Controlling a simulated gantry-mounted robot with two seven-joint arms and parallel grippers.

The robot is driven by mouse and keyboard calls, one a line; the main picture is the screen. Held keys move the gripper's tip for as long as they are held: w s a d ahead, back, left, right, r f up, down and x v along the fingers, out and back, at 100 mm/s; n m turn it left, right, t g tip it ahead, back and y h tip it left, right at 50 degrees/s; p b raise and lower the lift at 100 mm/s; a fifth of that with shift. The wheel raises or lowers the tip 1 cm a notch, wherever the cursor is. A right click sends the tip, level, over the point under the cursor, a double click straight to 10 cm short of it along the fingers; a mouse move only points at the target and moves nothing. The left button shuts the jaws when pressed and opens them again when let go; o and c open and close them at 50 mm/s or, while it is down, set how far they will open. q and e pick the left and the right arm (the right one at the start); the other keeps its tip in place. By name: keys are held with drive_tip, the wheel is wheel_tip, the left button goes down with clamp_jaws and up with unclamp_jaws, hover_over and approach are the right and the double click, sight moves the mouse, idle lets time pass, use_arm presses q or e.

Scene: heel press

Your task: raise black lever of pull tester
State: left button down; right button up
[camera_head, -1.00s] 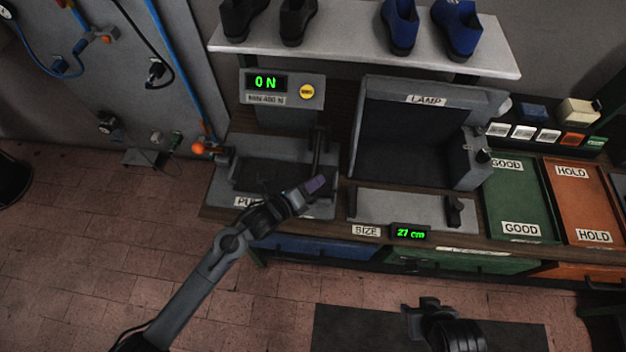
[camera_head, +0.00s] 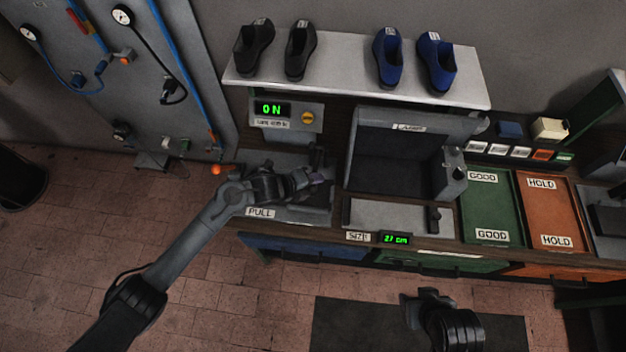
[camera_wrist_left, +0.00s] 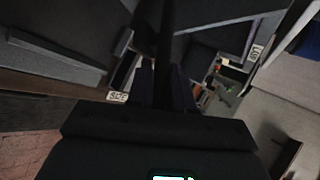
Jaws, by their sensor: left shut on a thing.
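The pull tester stands at the left of the bench, with a grey base marked PULL (camera_head: 260,213) and a display (camera_head: 272,109) reading 0 N. Its black lever (camera_head: 317,158) is at the right side of the base, partly hidden by my gripper. My left gripper (camera_head: 314,180) reaches over the base from the left and is shut on the lever. In the left wrist view the dark lever (camera_wrist_left: 165,45) runs between the two fingers (camera_wrist_left: 165,88). My right gripper (camera_head: 412,300) hangs near the bottom, away from the bench; its fingers are unclear.
A lamp box (camera_head: 400,155) and a size gauge (camera_head: 395,238) stand right of the tester. Green (camera_head: 492,205) and orange (camera_head: 545,210) trays lie further right. Black and blue shoes stand on the shelf (camera_head: 350,75) above. An orange knob (camera_head: 216,169) sits left of the tester.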

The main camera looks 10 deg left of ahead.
use_arm(q)
drive_tip(key=shift+r, duration=0.1)
idle(0.3)
drive_tip(key=c, duration=1.1)
unclamp_jaws()
drive_tip(key=shift+r, duration=0.1)
drive_tip(key=v, duration=1)
drive_tip(key=shift+s+a+b, duration=0.2)
drive_tip(key=shift+s+b, duration=0.05)
drive_tip(key=shift+b, duration=0.2)
drive_tip(key=shift+r, duration=0.15)
